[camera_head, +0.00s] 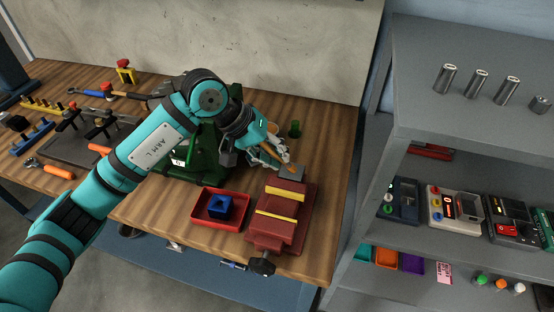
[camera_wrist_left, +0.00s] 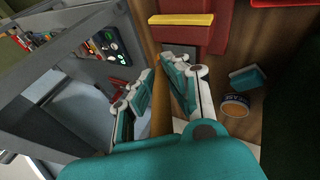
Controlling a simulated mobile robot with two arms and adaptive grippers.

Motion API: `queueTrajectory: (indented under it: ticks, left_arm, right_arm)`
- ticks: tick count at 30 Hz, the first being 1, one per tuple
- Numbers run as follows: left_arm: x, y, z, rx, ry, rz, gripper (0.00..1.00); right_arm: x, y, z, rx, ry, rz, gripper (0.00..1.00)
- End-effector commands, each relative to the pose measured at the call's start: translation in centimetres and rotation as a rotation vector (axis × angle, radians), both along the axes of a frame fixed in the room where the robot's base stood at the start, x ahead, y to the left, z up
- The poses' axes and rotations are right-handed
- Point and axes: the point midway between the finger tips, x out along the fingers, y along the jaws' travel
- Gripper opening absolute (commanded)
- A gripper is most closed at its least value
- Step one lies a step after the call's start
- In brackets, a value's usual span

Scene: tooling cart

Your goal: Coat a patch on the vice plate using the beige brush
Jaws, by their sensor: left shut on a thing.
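My left gripper (camera_head: 280,156) is at the far end of the dark red vice (camera_head: 272,228), close over a small grey plate (camera_head: 298,178) with an orange spot on it. I cannot tell whether the brush tip touches the plate. In the left wrist view the two fingers (camera_wrist_left: 160,92) show, with the vice's yellow jaw strip (camera_wrist_left: 181,19) beyond them. My right gripper is in neither view.
A red tray (camera_head: 205,222) with a blue block lies left of the vice. A green machine (camera_head: 190,165) stands under my arm. Grey shelves (camera_head: 450,120) rise at right.

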Motion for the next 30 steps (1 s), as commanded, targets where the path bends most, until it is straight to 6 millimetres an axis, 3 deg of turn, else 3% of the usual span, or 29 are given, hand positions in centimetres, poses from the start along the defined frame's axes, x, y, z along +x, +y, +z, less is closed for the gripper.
queueTrajectory:
  ticks: [15,30]
  left_arm:
    - [-0.4,0.2,4.4,0.000,0.000,0.011,0.00]
    - [-0.4,0.2,4.6,0.001,0.000,0.012,0.00]
  right_arm:
    - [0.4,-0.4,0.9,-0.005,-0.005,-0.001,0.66]
    - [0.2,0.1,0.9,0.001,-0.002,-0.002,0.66]
